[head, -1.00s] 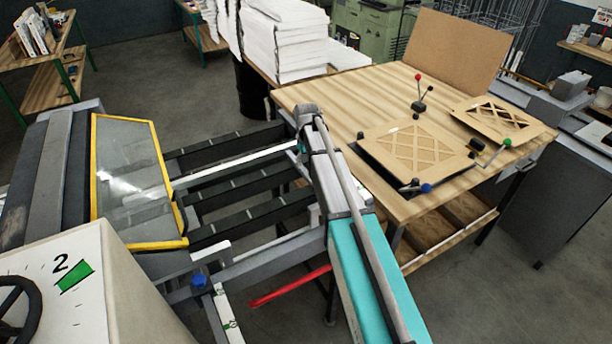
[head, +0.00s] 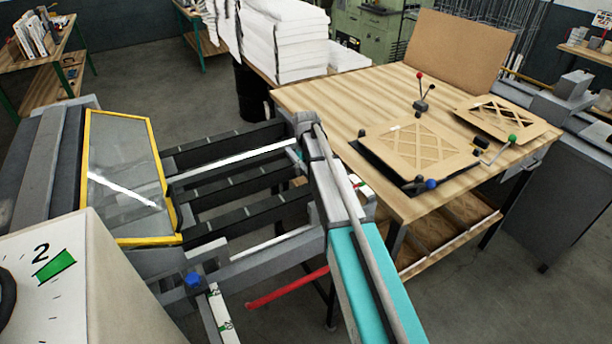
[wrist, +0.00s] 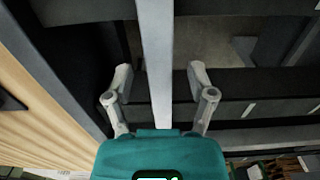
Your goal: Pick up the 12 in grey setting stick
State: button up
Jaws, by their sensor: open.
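My gripper (wrist: 159,72) shows in the wrist view with a teal body and two grey fingers spread apart. A long pale grey bar (wrist: 156,45) runs between the fingers, down to the gripper body, with gaps visible on both sides. Whether this bar is the 12 in grey setting stick or part of the machine I cannot tell. In the head view a pale bar (head: 232,161) lies across the machine among dark slats. I cannot make out the gripper's fingers in the head view. No stick is marked clearly enough to name.
A machine with a yellow-framed glass guard (head: 124,175) stands at left, with dark slats (head: 222,185). A wooden table (head: 350,92) carries lattice boards (head: 418,152) and a brown panel (head: 458,50). A red handle (head: 287,288) sticks out low. White paper stacks (head: 285,45) stand behind.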

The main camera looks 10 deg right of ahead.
dwell(0.6)
grip_shut()
